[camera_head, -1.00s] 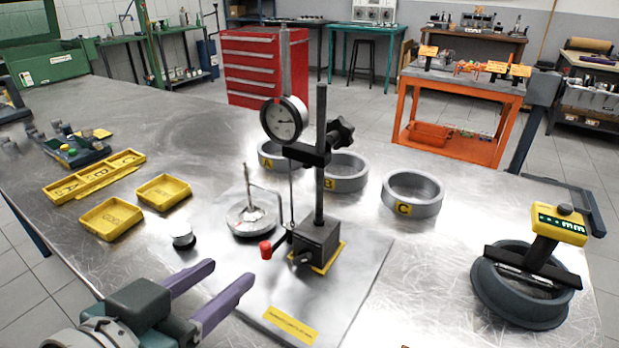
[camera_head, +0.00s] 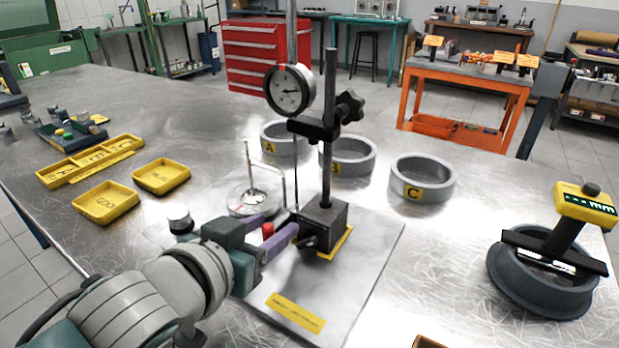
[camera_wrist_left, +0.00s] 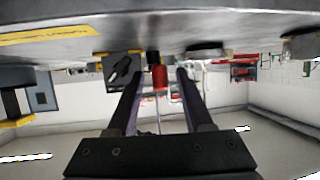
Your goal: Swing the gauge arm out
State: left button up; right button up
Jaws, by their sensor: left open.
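The dial gauge (camera_head: 288,90) stands upright on a post (camera_head: 328,140) with a black base block (camera_head: 323,222) on a metal plate. A thin bent gauge arm (camera_head: 284,180) stands beside the post, with a red knob (camera_head: 267,230) low down near the block. My left gripper (camera_head: 272,226) is open with its purple fingers reaching toward the base, one on each side of the red knob. In the left wrist view the red knob (camera_wrist_left: 159,78) lies between the open fingers, apart from both. A round silver disc (camera_head: 250,200) sits behind the gripper, partly hidden. My right gripper is out of view.
Grey rings A (camera_head: 287,150), B (camera_head: 347,172) and C (camera_head: 422,190) stand behind the post. Yellow trays (camera_head: 105,214) lie at the left. A dark ring with a digital gauge (camera_head: 586,205) stands at the right. A small silver cylinder (camera_head: 180,228) is close to my left wrist.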

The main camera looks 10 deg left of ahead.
pick_arm(q)
jog(key=shift+c, duration=0.2)
grip_shut()
dwell(1.1)
